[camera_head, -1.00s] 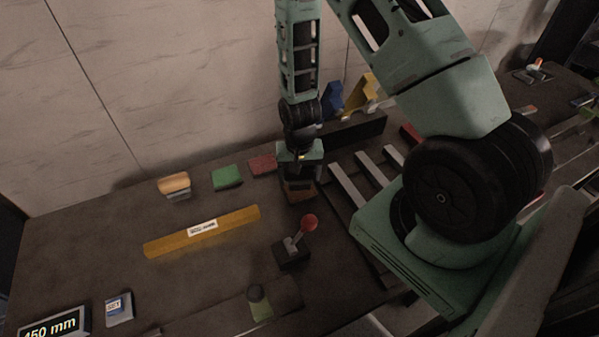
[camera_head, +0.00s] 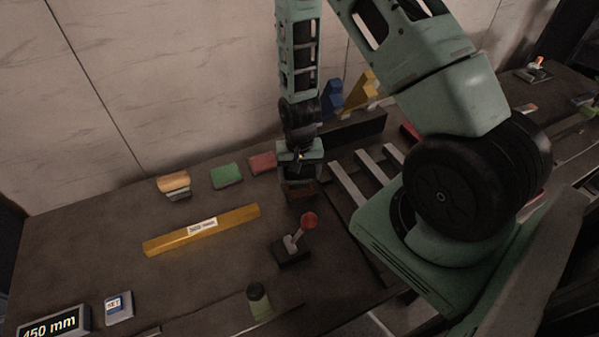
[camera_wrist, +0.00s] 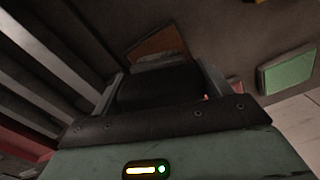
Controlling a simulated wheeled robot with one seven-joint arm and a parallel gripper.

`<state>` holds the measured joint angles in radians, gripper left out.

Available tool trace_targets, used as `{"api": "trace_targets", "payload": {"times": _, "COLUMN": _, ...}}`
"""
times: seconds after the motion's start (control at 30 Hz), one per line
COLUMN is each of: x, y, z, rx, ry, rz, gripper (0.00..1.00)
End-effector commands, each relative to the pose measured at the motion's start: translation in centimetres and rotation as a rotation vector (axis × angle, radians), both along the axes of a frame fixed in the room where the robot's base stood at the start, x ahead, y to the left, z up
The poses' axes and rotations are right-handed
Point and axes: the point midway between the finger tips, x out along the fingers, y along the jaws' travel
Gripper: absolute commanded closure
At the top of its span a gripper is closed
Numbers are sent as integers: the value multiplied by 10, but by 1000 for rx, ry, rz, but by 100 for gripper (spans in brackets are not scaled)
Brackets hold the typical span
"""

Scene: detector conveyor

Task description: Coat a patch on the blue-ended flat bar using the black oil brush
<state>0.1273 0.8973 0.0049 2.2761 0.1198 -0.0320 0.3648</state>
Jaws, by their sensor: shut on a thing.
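My gripper (camera_head: 299,180) is low over the table, left of the grey metal slats, with its jaws shut on a dark thing. In the wrist view a black body (camera_wrist: 160,86), which I take for the black oil brush, fills the space between the fingers. A brown piece (camera_wrist: 158,46) shows just beyond it; I cannot tell whether it belongs to the brush or lies under it. In the head view the gripper mostly hides the held thing. I cannot make out a flat bar with blue ends in either view.
A red-knobbed lever (camera_head: 308,221) stands in front of my gripper. A yellow labelled bar (camera_head: 230,220) lies to the left. Green (camera_head: 226,175) and red (camera_head: 262,163) blocks lie behind. Grey slats (camera_head: 348,185) are on the right; a dark green-based bottle (camera_head: 259,300) stands in front.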

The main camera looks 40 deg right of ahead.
Motion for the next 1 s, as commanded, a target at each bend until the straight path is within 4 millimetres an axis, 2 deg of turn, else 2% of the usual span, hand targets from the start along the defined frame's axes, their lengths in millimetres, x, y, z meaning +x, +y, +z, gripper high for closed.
{"api": "trace_targets", "payload": {"times": 1.0, "x": 0, "y": 0, "z": -7, "rx": 0, "ry": 0, "rz": 0, "gripper": 41}}
